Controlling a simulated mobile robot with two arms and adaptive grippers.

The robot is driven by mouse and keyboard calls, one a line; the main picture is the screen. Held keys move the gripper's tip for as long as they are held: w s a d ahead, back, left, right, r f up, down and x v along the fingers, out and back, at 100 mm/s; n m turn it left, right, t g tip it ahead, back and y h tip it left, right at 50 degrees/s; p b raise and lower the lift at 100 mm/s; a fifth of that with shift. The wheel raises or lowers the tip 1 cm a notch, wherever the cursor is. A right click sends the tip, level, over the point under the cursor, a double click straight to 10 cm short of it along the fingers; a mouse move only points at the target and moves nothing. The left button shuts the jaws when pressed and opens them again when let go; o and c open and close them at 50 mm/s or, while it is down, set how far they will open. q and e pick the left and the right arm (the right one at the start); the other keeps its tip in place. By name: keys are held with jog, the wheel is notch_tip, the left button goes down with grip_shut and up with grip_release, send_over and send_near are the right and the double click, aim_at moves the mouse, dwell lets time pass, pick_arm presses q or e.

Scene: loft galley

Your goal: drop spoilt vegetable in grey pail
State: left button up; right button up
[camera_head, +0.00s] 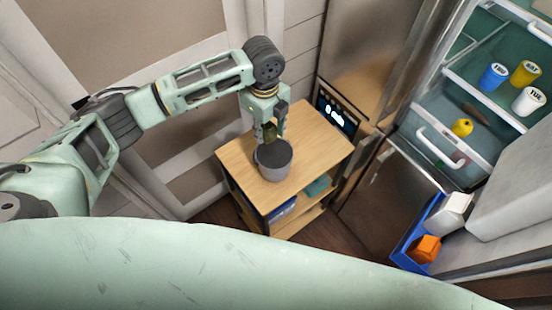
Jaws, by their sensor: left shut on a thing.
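The grey pail (271,170) stands upright on the wooden top of a small shelf cart. My left gripper (269,134) points down just over the pail's rim. It is shut on a dark olive-green thing (269,132), likely the spoilt vegetable, though it is small and partly covered by the fingers. I cannot tell whether its lower end is inside the pail's opening. My right gripper is not in view.
The cart top (318,150) is clear around the pail. At the right an open fridge holds a blue tub (492,77), a yellow tub (526,73), a white tub (530,101) and a yellow item (462,127). A blue door bin (408,243) juts out below.

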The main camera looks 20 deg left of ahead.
pick_arm(q)
notch_tip(320, 180, down, 4)
jog(key=b, duration=0.3)
jog(key=shift+f, duration=0.25)
jog(key=shift+f+b, duration=0.2)
jog(key=shift+b, duration=0.2)
jog(key=shift+r, duration=0.1)
jog(key=o, duration=1.2)
jog(key=shift+o, duration=0.2)
notch_tip(320, 180, up, 12)
